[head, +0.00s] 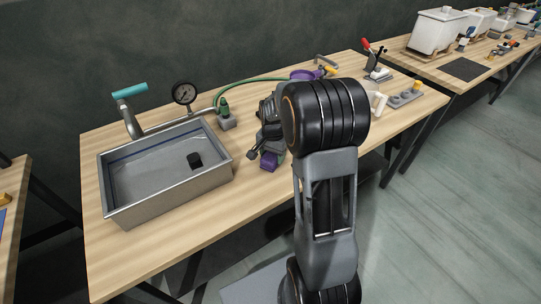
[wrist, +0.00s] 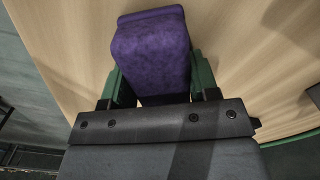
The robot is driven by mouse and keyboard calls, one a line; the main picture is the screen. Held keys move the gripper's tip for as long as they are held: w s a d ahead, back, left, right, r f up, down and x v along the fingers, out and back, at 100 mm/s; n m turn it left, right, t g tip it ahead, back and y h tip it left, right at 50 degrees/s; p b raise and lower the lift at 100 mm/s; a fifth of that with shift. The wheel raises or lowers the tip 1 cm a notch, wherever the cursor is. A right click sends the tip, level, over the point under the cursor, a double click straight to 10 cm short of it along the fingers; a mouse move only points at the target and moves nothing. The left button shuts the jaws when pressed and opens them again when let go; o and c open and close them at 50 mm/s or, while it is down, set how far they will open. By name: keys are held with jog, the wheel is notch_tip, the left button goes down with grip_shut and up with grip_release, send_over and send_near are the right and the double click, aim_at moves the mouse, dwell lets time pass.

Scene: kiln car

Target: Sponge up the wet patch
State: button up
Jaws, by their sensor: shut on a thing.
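My gripper (wrist: 160,90) is shut on a purple sponge (wrist: 151,50), which sits between its green fingers in the wrist view. In the head view the sponge (head: 269,161) shows just below my gripper (head: 272,150), near the table's front edge and right of the sink. Whether the sponge touches the wood is hard to tell. I cannot make out a wet patch on the table (head: 130,262); my arm hides part of the surface.
A grey metal sink (head: 119,214) with a teal-handled tap (head: 130,90) stands at left, a dark object inside. A pressure gauge (head: 184,93) and a green hose (head: 250,80) are behind. A grey holder (head: 405,97) lies at right. The front left wood is clear.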

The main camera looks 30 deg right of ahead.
jog(key=shift+w+d, duration=0.2)
jog(key=shift+d, duration=1.6)
jog(key=shift+r+p, duration=2.95)
jog(key=shift+r, duration=0.6)
